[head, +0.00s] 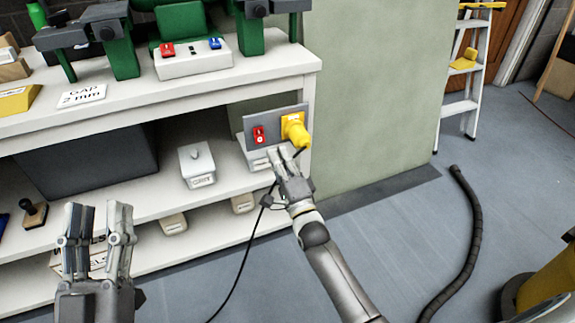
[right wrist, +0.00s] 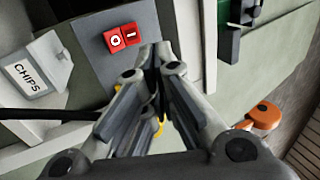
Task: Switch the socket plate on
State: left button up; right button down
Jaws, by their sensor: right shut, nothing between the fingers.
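The grey socket plate (head: 274,126) is on the front of the white bench, below its top. It bears a red rocker switch (head: 259,135) on the left and a yellow plug (head: 295,130) on the right. My right gripper (head: 283,153) is shut and empty, just below the plate between switch and plug. In the right wrist view the red switch (right wrist: 121,37), marked with a circle and a line, lies just beyond and left of my fingertips (right wrist: 154,52). I cannot tell whether they touch the plate. My left gripper (head: 98,210) is open and empty at lower left.
A black cable (head: 245,255) hangs by my right gripper. A white lidded box (head: 197,165) stands on the shelf. A white box marked CHIPS (right wrist: 36,70) is near the plate. A dark hose (head: 472,230) lies on the floor at right. A stepladder (head: 465,105) stands behind.

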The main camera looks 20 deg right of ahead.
pick_arm(q)
notch_tip(320, 180, down, 7)
jog(key=w+g+y+p, duration=0.1)
jog(key=w+g, duration=0.1)
jog(key=g, duration=0.2)
jog(key=shift+w+a+r+y, duration=0.15)
jog(key=shift+w+y, duration=0.1)
jog(key=shift+y, duration=0.05)
pick_arm(e)
jog(key=shift+s, duration=2.5)
jog(key=shift+d, duration=0.1)
